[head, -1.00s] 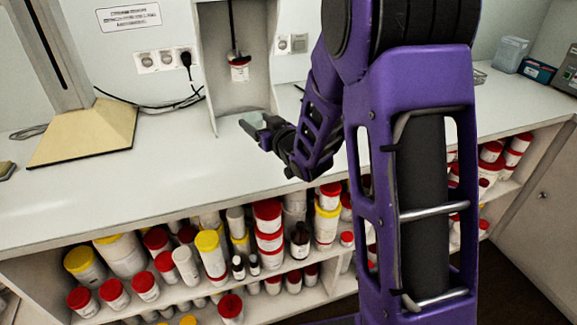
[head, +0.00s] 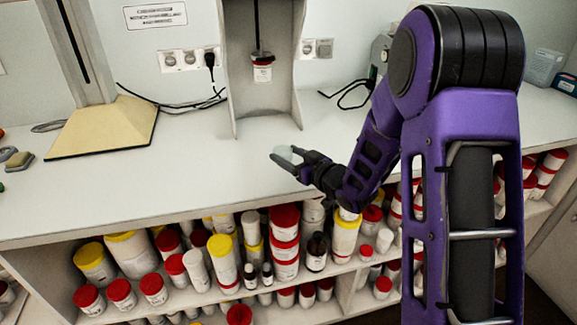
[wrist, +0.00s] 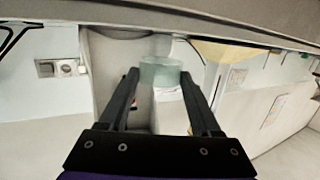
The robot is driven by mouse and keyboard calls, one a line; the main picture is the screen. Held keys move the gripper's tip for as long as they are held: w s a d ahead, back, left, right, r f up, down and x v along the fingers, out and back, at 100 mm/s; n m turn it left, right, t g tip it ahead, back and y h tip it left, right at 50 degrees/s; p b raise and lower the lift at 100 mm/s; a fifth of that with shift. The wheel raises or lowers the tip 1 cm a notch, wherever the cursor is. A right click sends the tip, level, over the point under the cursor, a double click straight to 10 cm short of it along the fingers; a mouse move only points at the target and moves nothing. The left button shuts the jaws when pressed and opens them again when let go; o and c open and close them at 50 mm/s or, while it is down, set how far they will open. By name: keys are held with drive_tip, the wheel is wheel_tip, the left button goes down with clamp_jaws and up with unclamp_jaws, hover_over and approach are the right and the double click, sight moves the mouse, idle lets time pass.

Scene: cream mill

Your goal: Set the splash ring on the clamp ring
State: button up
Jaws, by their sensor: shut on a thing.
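My gripper (head: 284,158) is shut on a pale, see-through greenish ring, which I take as the splash ring (head: 287,151). In the wrist view the splash ring (wrist: 160,72) sits between the two dark fingertips (wrist: 160,80). The gripper is in front of the mill, near the front of the counter. The mill (head: 229,85) is a tall grey housing against the wall. A red and white jar (head: 262,73) hangs from its thin dark shaft. I cannot make out the clamp ring for certain in either view.
A stand with a yellow base (head: 105,127) is at the left of the white counter (head: 170,185). Shelves below hold several jars (head: 284,235) with red or yellow lids. Black cables lie on the counter beside the mill. The counter left of my gripper is clear.

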drive_tip(key=shift+f, duration=1.4)
drive_tip(key=shift+f+b, duration=0.15)
drive_tip(key=shift+b, duration=0.15)
drive_tip(key=o, duration=1.3)
drive_tip(key=shift+d+r, duration=0.1)
drive_tip(key=shift+r, duration=0.15)
drive_tip(key=v, duration=1.2)
drive_tip(key=shift+f+p, duration=0.15)
drive_tip(key=shift+p, duration=0.25)
